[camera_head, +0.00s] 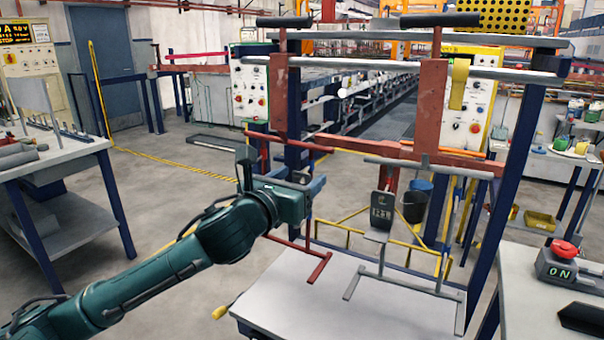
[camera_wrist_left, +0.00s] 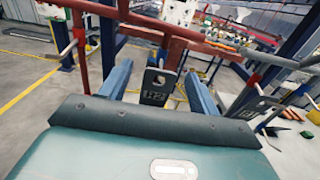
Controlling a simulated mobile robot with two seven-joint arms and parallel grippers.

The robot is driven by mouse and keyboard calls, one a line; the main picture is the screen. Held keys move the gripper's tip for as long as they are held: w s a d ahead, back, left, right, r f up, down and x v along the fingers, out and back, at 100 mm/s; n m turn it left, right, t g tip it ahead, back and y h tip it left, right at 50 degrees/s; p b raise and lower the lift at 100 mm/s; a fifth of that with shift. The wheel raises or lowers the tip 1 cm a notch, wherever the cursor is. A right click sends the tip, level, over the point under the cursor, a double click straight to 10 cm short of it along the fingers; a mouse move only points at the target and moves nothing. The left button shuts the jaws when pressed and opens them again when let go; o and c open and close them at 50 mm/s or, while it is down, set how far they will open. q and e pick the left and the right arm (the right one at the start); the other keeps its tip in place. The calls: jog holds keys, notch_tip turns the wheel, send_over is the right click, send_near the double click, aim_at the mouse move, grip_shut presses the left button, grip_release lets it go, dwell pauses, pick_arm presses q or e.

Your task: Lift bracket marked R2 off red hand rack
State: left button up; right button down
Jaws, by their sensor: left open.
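A dark grey bracket (camera_head: 382,212) with pale characters hangs below the red rack (camera_head: 430,105); its mark is too small to read surely. In the left wrist view the bracket (camera_wrist_left: 157,85) has a hole near its top, and its mark looks like R2 but is blurred. It appears between the two blue fingers of my left gripper (camera_wrist_left: 158,88), beyond them, with gaps on both sides. My left gripper (camera_head: 312,186) is open and empty, to the left of the bracket in the head view. The bracket's hook contact cannot be told. My right gripper is out of view.
A grey T-shaped bar (camera_head: 430,167) crosses the lower rack, and a red bar with a foot (camera_head: 300,248) stands left of the bracket. A white table (camera_head: 330,300) lies below. A red button box (camera_head: 562,262) is at right. Blue posts (camera_head: 510,170) flank the rack.

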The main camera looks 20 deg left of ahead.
pick_arm(q)
jog(key=shift+w+d, duration=0.1)
jog(key=shift+w, duration=0.8)
jog(key=c, duration=1.1)
